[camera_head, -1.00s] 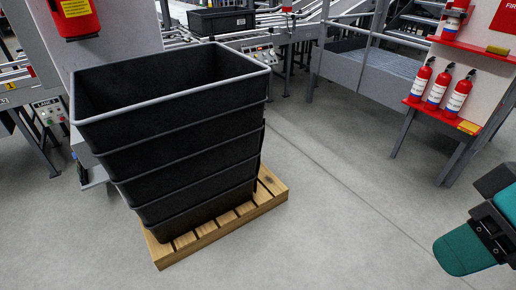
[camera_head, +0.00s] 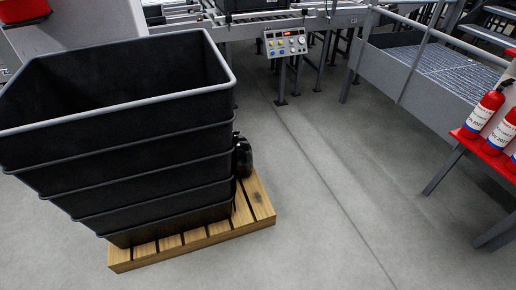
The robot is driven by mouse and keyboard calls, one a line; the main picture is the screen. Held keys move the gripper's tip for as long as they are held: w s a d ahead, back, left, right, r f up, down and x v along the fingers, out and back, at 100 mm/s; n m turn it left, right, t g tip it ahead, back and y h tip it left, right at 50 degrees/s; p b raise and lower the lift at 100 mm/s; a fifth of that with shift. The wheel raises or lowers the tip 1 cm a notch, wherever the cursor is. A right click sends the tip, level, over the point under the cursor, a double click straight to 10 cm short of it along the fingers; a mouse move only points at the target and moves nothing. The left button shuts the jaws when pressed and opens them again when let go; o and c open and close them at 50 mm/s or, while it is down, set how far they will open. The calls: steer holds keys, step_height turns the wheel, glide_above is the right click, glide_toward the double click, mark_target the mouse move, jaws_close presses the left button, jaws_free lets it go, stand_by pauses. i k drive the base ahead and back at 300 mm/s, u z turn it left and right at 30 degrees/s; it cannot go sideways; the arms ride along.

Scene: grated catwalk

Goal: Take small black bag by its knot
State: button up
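A small dark, rounded object (camera_head: 243,157) shows at the right side of a stack of black bins. It looks like the small black bag, sitting on or just above the pallet. The bins hide its left part, and I cannot make out a knot. My gripper is not in view.
The stacked black bins (camera_head: 120,178) stand on a wooden pallet (camera_head: 259,200) at the left. A conveyor with a control panel (camera_head: 285,42) is behind. A grated catwalk (camera_head: 440,68) and red fire extinguishers (camera_head: 484,112) are at the right. The grey floor (camera_head: 330,220) between is clear.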

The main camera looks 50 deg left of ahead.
mark_target(244, 166)
steer(key=u, duration=0.15)
steer(key=i, duration=0.8)
steer(key=u, duration=1.1)
steer(key=i, duration=0.65)
steer(key=u, duration=0.95)
steer(key=i, duration=0.25)
steer(key=u, duration=0.2)
